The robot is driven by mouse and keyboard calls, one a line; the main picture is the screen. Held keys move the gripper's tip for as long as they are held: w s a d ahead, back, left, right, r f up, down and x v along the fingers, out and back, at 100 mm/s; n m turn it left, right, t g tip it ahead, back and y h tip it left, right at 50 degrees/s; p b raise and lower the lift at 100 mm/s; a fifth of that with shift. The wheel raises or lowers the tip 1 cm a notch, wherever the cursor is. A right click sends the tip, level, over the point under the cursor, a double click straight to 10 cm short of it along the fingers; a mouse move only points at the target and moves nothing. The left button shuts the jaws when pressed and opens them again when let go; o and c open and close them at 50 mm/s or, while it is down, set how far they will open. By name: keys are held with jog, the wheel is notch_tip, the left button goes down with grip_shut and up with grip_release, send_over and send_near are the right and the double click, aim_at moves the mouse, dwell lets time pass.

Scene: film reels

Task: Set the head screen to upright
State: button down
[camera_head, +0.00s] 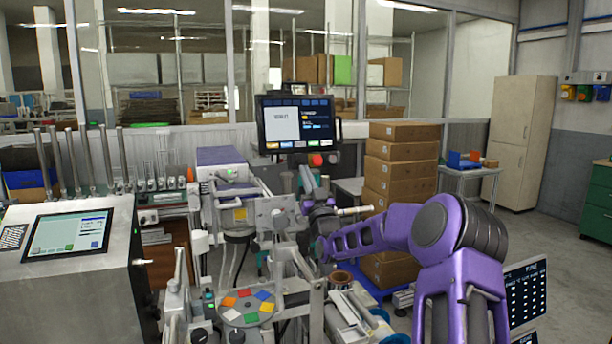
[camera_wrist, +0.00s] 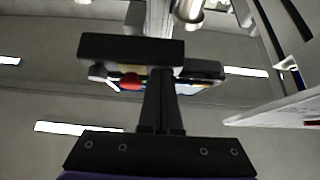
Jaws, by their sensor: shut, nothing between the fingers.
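The head screen (camera_head: 298,124) is a dark-framed monitor with a lit display, facing me at the centre of the head view. A red button (camera_head: 316,160) sits below its lower right part; the button also shows in the wrist view (camera_wrist: 131,82). The head view does not clearly show any tilt of the screen. My purple arm reaches in from the right, and my gripper (camera_head: 308,186) points up just below the screen. In the wrist view, my gripper's dark fingers (camera_wrist: 160,105) are together and empty. A dark bar and panel lie beyond them; contact cannot be told.
Stacked cardboard boxes (camera_head: 403,160) stand right of the screen. A console with a display (camera_head: 67,235) is at the left. A round plate with coloured squares (camera_head: 246,307) lies below, among machine parts. Open floor is at the far right.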

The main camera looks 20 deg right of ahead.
jog(key=w+f+b, duration=0.2)
jog(key=b, duration=0.4)
jog(key=shift+w, duration=0.1)
jog(key=shift+r, duration=0.15)
dwell(0.3)
